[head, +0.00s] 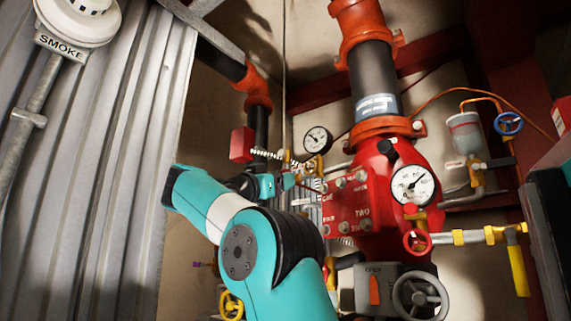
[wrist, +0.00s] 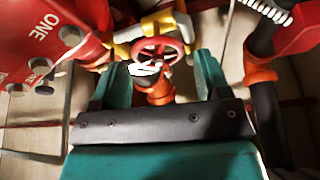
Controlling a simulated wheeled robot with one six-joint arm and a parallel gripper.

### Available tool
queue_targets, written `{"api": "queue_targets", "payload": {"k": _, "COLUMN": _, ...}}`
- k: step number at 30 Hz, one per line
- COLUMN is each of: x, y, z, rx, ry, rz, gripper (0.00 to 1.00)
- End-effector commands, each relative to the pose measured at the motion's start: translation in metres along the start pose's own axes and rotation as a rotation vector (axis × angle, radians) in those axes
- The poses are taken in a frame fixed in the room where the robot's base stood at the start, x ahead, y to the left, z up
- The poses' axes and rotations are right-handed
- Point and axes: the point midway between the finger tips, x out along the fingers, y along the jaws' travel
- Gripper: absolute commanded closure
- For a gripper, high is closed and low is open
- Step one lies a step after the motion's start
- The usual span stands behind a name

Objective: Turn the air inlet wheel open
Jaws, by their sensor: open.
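In the wrist view a red handwheel (wrist: 160,50) with spokes sits on yellow and silver pipework, beyond and between my fingertips. A white tag (wrist: 143,69) covers its lower part; its writing is unreadable, so I cannot tell whether this is the air inlet wheel. My gripper (wrist: 162,60) is open, one teal finger to each side of the wheel, with nothing held. I cannot tell whether either finger touches the rim. In the head view my gripper (head: 288,181) is small, left of the red valve body (head: 345,205), and the wheel there is not clear.
Other handwheels show in the head view: blue (head: 509,123), red (head: 417,241), grey (head: 420,298) and yellow (head: 231,306). Gauges (head: 411,185) and pipes crowd the valve. A corrugated metal wall (head: 95,170) stands left. In the wrist view a dark pipe (wrist: 265,100) runs right of my gripper.

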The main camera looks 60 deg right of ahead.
Motion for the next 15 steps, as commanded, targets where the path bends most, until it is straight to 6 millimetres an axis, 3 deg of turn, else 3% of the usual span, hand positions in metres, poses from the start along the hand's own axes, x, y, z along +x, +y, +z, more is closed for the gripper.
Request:
{"api": "queue_targets", "payload": {"k": 1, "x": 0.009, "y": 0.0, "z": -0.008, "rx": -0.005, "ry": 0.0, "rz": 0.002, "gripper": 0.31}}
{"api": "queue_targets", "payload": {"k": 7, "x": 0.029, "y": 0.001, "z": -0.004, "rx": -0.003, "ry": 0.0, "rz": 0.004, "gripper": 0.31}}
{"api": "queue_targets", "payload": {"k": 15, "x": 0.04, "y": 0.002, "z": 0.0, "rx": 0.0, "ry": -0.001, "rz": 0.001, "gripper": 0.31}}
